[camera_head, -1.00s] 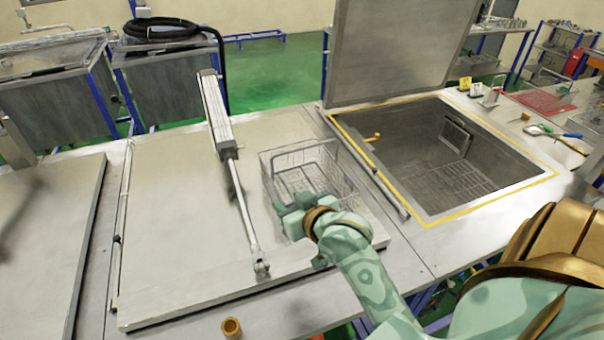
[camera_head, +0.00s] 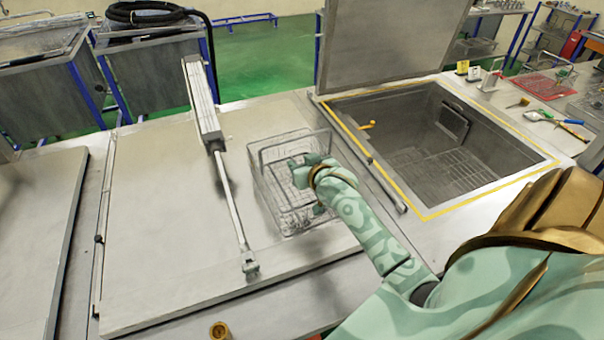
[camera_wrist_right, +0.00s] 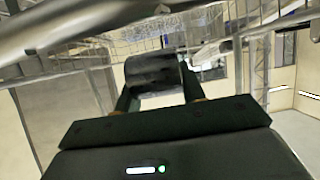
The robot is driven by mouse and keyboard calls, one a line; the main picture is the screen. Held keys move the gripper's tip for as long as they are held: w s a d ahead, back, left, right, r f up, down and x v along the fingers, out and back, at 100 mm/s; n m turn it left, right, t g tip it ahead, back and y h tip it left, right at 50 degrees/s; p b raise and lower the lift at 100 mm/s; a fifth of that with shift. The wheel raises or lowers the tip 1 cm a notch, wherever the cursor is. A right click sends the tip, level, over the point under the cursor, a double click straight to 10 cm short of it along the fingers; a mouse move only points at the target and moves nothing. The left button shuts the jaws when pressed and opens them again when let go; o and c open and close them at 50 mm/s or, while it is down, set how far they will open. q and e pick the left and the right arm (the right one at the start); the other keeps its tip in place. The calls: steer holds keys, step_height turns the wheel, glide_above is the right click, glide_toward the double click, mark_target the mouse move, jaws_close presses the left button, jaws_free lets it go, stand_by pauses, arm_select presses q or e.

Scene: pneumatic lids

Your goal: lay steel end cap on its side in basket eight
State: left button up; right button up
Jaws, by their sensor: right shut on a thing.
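A wire basket (camera_head: 262,195) stands on the flat closed steel lid, left of the open tank; no number is readable on it. My right gripper (camera_head: 300,172) is over or inside the basket; how deep it sits I cannot tell. In the right wrist view its fingers are shut on the steel end cap (camera_wrist_right: 153,72), a dark grey, rounded piece. In that view, blurred wires and bars show close beyond the cap. In the head view my gripper hides the cap. My left gripper is not in view.
A lid cylinder with a rod (camera_head: 205,110) slants across the closed lid (camera_head: 160,240) left of the basket. An open tank (camera_head: 440,150) with a yellow border lies to the right, its raised lid (camera_head: 390,40) behind. A small brass ring (camera_head: 220,330) is at the front edge.

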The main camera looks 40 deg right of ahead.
steer(key=shift+w+d+f, duration=0.15)
steer(key=shift+f, duration=0.1)
step_height(320, 180, down, 3)
steer(key=shift+w+d+f+b, duration=0.15)
steer(key=shift+f+b, duration=0.05)
steer(key=shift+b, duration=0.1)
steer(key=shift+f, duration=0.1)
